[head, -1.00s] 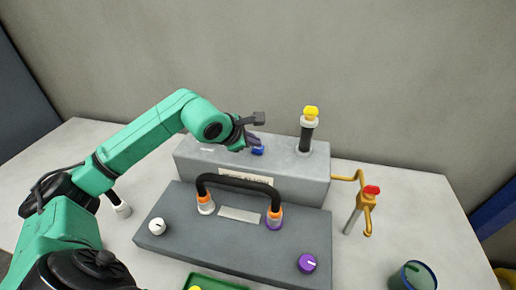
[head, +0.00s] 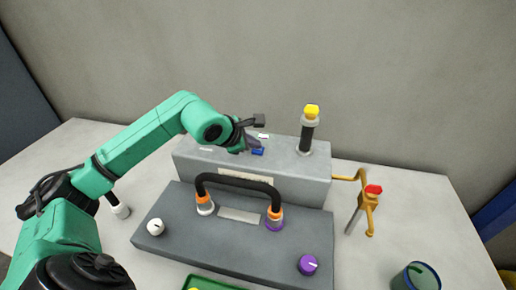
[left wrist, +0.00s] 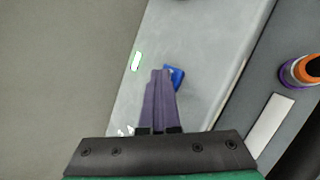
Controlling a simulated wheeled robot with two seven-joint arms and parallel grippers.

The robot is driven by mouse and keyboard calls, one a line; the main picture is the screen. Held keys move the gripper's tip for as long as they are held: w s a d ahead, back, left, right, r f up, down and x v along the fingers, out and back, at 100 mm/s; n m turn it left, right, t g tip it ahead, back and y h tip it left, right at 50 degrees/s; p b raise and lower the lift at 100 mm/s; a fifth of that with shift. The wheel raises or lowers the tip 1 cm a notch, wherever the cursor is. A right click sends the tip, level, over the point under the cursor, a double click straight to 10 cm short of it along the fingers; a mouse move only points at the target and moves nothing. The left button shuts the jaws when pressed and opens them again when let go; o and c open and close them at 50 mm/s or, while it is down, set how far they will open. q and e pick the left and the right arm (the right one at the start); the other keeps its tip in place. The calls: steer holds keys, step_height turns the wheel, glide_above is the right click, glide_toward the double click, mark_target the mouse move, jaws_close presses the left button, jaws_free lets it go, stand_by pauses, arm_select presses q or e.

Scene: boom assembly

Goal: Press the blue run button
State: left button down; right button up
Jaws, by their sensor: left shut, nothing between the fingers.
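The blue run button (head: 257,151) sits on the grey box (head: 318,172) at the back of the table. In the left wrist view, the button (left wrist: 177,76) shows just right of my fingertips, which partly cover its left side. My left gripper (head: 250,149) is shut and empty, its purple fingers pointing down at the box beside the button. In the left wrist view the closed fingers (left wrist: 160,78) overlap the button's edge; I cannot tell whether they touch it. My right gripper is not in view.
A white, green-edged mark (head: 263,136) lies behind the button. A dark post with a yellow top (head: 308,130) stands right of it. In front are a black handle (head: 240,181), a white knob (head: 156,227) and a purple knob (head: 307,265). An orange tap (head: 369,198) stands right.

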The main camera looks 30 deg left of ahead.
mark_target(254, 151)
arm_select(q)
steer(key=shift+r+p, duration=0.55)
steer(key=shift+r, duration=0.35)
step_height(254, 151, up, 5)
steer(key=p, duration=0.3)
steer(key=shift+r, duration=0.1)
stand_by(0.4)
stand_by(0.4)
